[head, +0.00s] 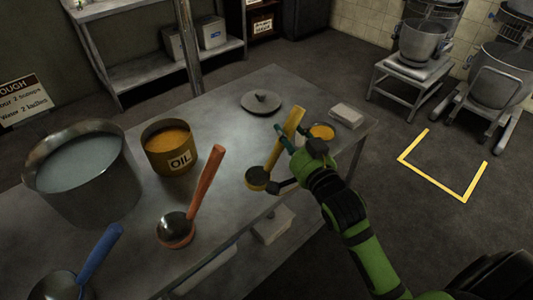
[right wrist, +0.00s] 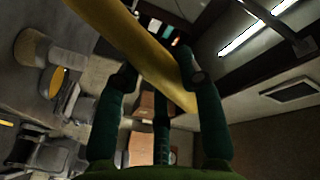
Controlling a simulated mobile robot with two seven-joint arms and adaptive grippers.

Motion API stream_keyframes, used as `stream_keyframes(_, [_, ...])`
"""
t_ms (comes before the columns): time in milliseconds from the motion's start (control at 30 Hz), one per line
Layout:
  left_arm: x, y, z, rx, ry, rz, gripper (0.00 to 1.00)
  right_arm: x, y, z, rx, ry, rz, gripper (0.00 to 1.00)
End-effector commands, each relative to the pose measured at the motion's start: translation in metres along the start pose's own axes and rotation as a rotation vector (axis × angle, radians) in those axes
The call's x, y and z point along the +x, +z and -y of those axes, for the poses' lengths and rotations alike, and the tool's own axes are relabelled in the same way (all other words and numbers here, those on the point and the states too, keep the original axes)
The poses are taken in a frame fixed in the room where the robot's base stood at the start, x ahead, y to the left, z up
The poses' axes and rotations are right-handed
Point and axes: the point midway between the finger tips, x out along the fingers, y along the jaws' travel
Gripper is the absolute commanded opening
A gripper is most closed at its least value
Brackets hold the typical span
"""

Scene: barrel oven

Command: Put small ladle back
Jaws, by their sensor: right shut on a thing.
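The small ladle has a yellow handle (head: 294,120) and a dark bowl with a yellow rim (head: 257,178). My right gripper (head: 290,136) is shut on the handle, with the handle tilted up and the bowl low at the table's near side. Whether the bowl touches the table is unclear. In the right wrist view the yellow handle (right wrist: 130,42) crosses between the fingers (right wrist: 158,75). A round yellow-orange piece (head: 322,131) sits on the table just right of the gripper; whether it is a rest or a dish is unclear. My left gripper is not in view.
A lid (head: 261,102) lies at the back and a pale block (head: 346,115) at the right.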

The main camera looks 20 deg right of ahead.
Motion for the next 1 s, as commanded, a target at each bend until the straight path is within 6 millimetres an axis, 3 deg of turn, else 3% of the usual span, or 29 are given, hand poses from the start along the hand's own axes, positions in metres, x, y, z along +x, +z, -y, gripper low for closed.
stream_keyframes(100, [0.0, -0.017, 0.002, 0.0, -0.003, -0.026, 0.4, 0.024, 0.019, 0.003, 0.004, -0.002, -0.001, 0.01])
stream_keyframes(300, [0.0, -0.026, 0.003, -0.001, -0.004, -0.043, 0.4, 0.044, 0.037, 0.003, 0.001, -0.002, -0.001, 0.01])
stream_keyframes(633, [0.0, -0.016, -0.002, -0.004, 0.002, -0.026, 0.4, 0.045, 0.07, -0.017, -0.001, -0.001, 0.001, 0.01])
stream_keyframes(1000, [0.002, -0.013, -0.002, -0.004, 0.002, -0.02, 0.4, 0.044, 0.074, -0.02, 0.0, -0.003, -0.001, 0.01])
